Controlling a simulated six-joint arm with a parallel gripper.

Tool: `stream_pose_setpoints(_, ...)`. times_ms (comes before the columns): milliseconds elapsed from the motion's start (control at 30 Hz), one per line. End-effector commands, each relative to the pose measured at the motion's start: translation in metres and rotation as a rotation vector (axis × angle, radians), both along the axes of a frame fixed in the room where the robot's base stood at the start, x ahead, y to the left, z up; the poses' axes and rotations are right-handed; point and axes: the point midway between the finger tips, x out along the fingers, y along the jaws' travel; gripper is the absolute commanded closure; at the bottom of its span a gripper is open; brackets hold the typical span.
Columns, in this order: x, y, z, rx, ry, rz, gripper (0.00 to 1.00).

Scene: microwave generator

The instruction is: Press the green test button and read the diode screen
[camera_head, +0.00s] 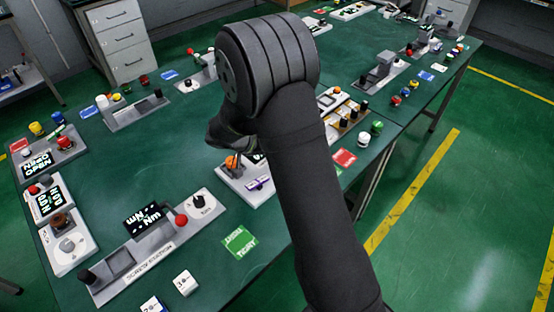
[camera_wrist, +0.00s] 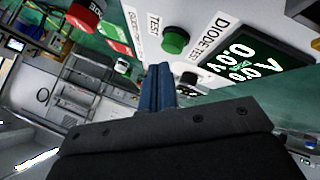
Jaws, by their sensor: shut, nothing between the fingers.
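In the wrist view, a round green button (camera_wrist: 175,40) stands on a white panel (camera_wrist: 200,14) beside the word TEST. The diode screen (camera_wrist: 250,66), under the words DIODE TEST, shows white characters on dark green. They are tilted and look mostly like zeros; I cannot read them surely. My gripper (camera_wrist: 160,70) is shut and empty, its blue fingers pointing toward the panel. The fingertips appear just below the green button in the picture, with no contact visible. In the head view, my arm hides most of the gripper and the panel area under it.
In the wrist view, a red button (camera_wrist: 83,14) is left of the green one, and a black knob (camera_wrist: 189,78) lies just right of the fingers. In the head view, the green table (camera_head: 120,180) holds several device panels, with bare surface left of my arm.

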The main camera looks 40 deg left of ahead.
Motion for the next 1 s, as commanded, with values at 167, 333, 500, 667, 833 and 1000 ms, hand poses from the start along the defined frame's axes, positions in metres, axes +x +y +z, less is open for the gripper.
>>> stream_pose_setpoints(167, 0.000, 0.000, 0.001, 0.000, 0.000, 0.000, 1.00)
stream_pose_setpoints(333, 0.000, 0.001, 0.010, 0.004, -0.001, 0.000, 1.00)
stream_pose_setpoints(500, 0.000, 0.000, 0.027, 0.004, -0.001, -0.001, 1.00)
stream_pose_setpoints(667, 0.000, 0.001, 0.043, 0.004, 0.000, -0.001, 1.00)
stream_pose_setpoints(833, 0.000, 0.000, 0.050, 0.000, 0.000, 0.000, 1.00)
stream_pose_setpoints(1000, 0.000, 0.000, 0.050, 0.000, 0.000, 0.000, 1.00)
